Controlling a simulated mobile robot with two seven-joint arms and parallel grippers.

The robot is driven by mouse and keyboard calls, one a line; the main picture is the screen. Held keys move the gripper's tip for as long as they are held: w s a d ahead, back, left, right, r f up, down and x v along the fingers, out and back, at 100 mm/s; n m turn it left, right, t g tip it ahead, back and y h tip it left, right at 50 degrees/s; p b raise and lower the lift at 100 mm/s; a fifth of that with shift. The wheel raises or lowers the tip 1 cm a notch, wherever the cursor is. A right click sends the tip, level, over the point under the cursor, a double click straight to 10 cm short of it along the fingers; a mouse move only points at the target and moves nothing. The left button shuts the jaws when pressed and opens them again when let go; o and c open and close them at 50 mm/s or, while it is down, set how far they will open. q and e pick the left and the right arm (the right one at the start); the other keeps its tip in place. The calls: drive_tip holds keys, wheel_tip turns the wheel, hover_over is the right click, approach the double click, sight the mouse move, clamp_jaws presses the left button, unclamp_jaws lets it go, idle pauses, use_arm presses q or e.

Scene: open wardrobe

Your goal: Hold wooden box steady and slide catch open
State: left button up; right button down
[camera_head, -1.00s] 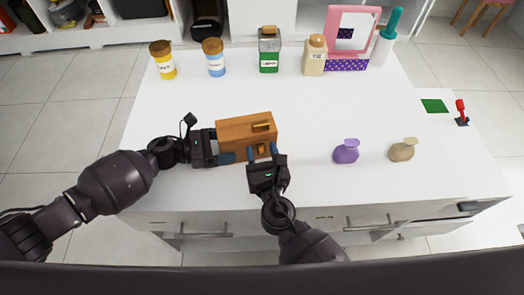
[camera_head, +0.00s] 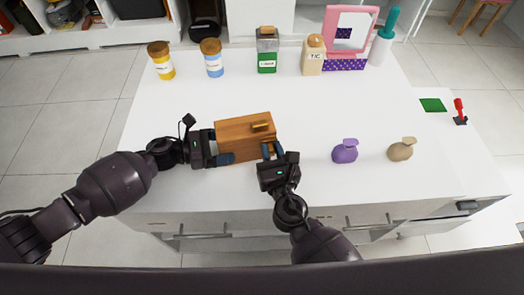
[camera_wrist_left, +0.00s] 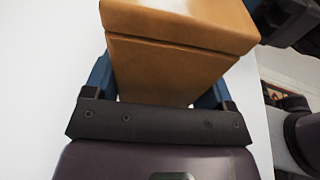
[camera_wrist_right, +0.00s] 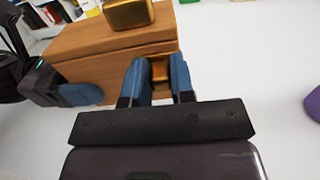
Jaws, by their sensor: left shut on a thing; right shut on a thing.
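The wooden box (camera_head: 240,140) sits on the white table, its brass fittings on the front and lid. My left gripper (camera_head: 221,148) is shut on the box's left end; the left wrist view shows the box (camera_wrist_left: 175,60) between its blue fingers. My right gripper (camera_head: 272,150) is at the front right of the box. In the right wrist view its blue fingers (camera_wrist_right: 158,78) are shut on the small brass catch (camera_wrist_right: 160,70), on the box front. A larger brass piece (camera_wrist_right: 128,13) is above it, at the lid. The fingers partly hide the catch.
A purple pouch-shaped object (camera_head: 345,151) and a tan one (camera_head: 401,149) stand to the right. Several jars, such as the green one (camera_head: 267,52), and a pink-framed mirror (camera_head: 351,32) line the back. The white table (camera_head: 330,105) is clear between.

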drive_tip(key=shift+d, duration=0.4)
drive_tip(key=c, duration=1)
unclamp_jaws()
drive_tip(key=shift+o, duration=0.2)
drive_tip(key=s+d, duration=0.2)
drive_tip(key=s, duration=0.9)
drive_tip(key=shift+s, duration=0.35)
